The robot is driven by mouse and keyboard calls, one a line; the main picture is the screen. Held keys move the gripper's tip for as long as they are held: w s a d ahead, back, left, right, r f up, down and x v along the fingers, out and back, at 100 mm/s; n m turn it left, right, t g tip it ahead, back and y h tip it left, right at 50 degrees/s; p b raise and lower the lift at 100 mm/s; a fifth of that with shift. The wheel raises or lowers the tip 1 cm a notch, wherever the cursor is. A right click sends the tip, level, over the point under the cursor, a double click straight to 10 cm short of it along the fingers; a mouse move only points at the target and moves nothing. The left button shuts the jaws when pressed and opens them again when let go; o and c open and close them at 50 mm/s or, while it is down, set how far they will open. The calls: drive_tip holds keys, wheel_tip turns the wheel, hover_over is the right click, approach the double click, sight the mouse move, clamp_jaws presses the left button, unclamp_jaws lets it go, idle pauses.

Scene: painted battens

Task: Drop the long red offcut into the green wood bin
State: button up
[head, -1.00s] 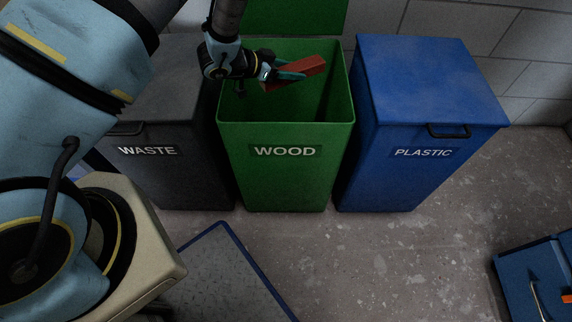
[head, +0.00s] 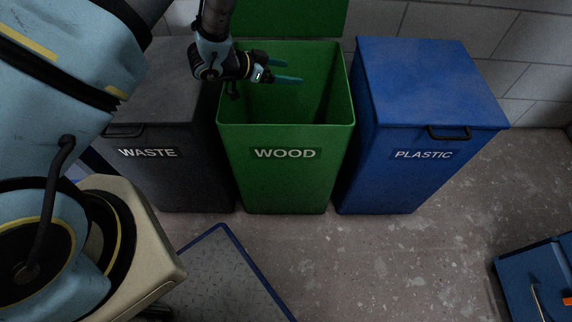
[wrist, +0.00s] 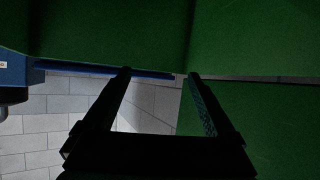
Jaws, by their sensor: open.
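The green wood bin (head: 285,168) stands in the middle of the row with its lid (head: 292,17) raised at the back. My gripper (head: 300,72) is over the bin's opening toward its left and rear, with its fingers apart and nothing between them. In the wrist view, the open fingers (wrist: 160,75) also hold nothing, and green bin surfaces (wrist: 250,40) lie around them. The red offcut is in neither view now; the lower inside of the bin is hidden by its front wall.
The dark waste bin (head: 170,175) stands close on the left and the blue plastic bin (head: 400,180) on the right, both lidded. A blue-edged grey mat or plate (head: 225,275) lies on the floor in front. A blue box (head: 540,275) is at the lower right.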

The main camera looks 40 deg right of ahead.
drive_tip(key=v, duration=0.8)
drive_tip(key=shift+a+r, duration=0.15)
drive_tip(key=shift+a, duration=0.15)
